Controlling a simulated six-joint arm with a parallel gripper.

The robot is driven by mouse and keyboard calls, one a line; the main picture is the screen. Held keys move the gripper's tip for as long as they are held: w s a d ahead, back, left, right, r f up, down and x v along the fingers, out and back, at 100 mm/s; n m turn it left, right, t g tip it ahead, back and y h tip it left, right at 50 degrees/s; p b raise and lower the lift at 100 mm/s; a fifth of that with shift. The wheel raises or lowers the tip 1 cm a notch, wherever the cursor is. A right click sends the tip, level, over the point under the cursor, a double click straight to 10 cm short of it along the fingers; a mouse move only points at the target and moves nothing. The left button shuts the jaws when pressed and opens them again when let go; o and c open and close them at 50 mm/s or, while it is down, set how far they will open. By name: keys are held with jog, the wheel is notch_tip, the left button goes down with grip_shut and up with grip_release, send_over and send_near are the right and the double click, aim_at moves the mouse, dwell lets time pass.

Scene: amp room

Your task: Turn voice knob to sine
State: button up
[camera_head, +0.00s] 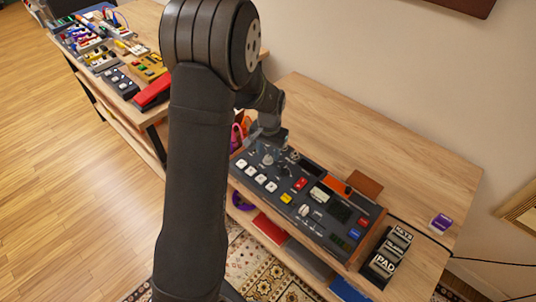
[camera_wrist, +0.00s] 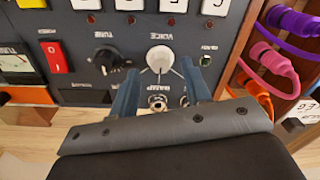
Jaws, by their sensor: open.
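The voice knob (camera_wrist: 160,59) is a round pale knob with a pointer line, on a dark panel under an upside-down VOICE label (camera_wrist: 160,36) in the wrist view. My gripper (camera_wrist: 160,68) is open, with one blue-grey finger on each side of the knob's near edge. I cannot tell whether either finger touches it. Small position labels around the knob are too small to read surely, so I cannot tell which setting it points to. In the head view my gripper (camera_head: 269,148) is over the far-left part of the dark console (camera_head: 325,222).
A black TUNE knob (camera_wrist: 107,59) sits left of the voice knob, and a red switch (camera_wrist: 54,57) further left. A metal jack (camera_wrist: 157,101) lies between my fingers. Purple and pink plugs (camera_wrist: 275,66) hang at the right. Bare wooden tabletop (camera_head: 400,150) lies behind the console.

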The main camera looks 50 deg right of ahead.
aim_at(268, 159)
jog(key=shift+f, duration=1.1)
grip_shut()
